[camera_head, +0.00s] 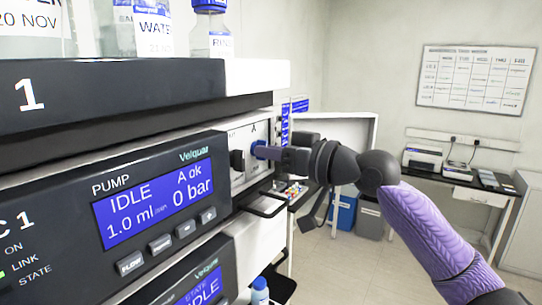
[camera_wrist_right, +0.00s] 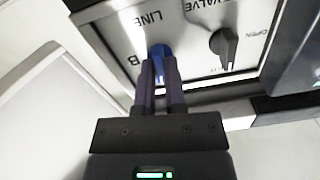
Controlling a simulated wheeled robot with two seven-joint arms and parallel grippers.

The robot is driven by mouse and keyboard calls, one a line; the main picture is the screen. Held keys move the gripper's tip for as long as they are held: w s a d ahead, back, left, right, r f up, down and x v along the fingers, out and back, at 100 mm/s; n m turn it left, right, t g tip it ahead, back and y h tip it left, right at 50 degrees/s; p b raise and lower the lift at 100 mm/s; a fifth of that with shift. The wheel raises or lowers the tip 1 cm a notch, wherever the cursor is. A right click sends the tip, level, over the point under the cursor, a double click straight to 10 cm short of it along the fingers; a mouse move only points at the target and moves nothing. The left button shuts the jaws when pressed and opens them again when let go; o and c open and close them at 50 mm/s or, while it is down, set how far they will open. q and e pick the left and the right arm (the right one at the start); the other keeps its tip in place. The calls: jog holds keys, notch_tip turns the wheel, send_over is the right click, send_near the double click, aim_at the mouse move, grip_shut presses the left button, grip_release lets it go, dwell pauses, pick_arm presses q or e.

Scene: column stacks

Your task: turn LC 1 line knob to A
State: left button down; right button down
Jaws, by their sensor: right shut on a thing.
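The blue LINE knob (camera_head: 259,147) is on the light front panel at the right end of the LC 1 pump unit. An A mark shows above it in the head view. In the wrist view the blue knob (camera_wrist_right: 158,49) has the LINE label and a letter B beside it. My right gripper (camera_head: 268,153) is shut on this knob; its two dark fingers (camera_wrist_right: 160,72) hide part of it, so I cannot tell where it points. My left gripper is not in view.
A black VALVE knob (camera_wrist_right: 224,44) sits close beside the blue knob. The pump display (camera_head: 153,203) reads IDLE, A ok, 0 bar. Bottles (camera_head: 153,30) stand on top of the stack. A bench (camera_head: 463,175) with devices is at the back right.

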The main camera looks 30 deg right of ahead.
jog(key=shift+f+n, duration=0.2)
jog(key=shift+n, duration=0.6)
jog(key=c, duration=0.7)
grip_release()
jog(key=shift+r, duration=0.15)
jog(key=shift+b, duration=0.3)
jog(key=b+v, duration=0.7)
jog(key=v, duration=0.3)
jog(key=shift+w, duration=0.1)
